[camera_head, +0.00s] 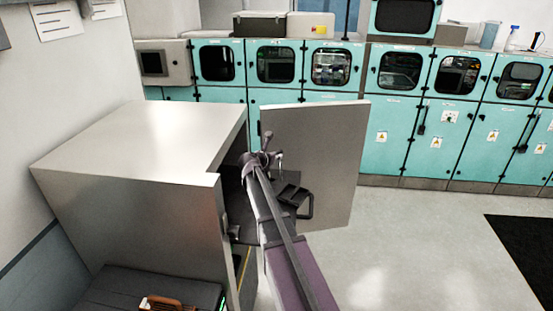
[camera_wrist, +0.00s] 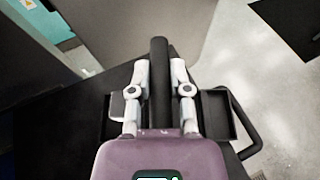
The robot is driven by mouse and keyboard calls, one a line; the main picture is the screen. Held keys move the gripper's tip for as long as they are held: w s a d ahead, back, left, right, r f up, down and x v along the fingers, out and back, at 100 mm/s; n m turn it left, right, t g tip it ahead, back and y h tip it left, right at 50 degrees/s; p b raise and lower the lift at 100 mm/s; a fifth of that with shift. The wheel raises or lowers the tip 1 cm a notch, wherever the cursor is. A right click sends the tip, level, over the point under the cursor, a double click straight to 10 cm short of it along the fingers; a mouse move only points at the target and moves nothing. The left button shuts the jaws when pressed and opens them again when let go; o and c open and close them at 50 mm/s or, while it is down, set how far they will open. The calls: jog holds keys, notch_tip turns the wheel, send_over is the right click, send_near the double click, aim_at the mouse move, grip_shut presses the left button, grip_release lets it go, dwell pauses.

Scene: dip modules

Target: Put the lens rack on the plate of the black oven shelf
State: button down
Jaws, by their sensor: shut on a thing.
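My gripper (camera_wrist: 160,72) is shut on the middle bar, one finger on each side. The dark shelf plate (camera_wrist: 60,125) lies beneath the rack; it shows at the oven's open front in the head view (camera_head: 233,197). I cannot tell whether the rack touches the plate. My arm and gripper hide part of both.
The silver oven (camera_head: 130,150) stands at the left. Its grey door (camera_head: 325,150) is open, just behind my gripper. A dark case (camera_head: 120,290) with a brown handle lies at the lower left. Teal cabinets (camera_head: 400,135) line the back. The floor (camera_head: 430,250) at right is clear.

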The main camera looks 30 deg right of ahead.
jog(key=c, duration=0.6)
grip_release()
jog(key=shift+a+r, duration=0.1)
jog(key=shift+a, duration=0.05)
jog(key=shift+p+v, duration=1.3)
jog(key=shift+v, duration=2.35)
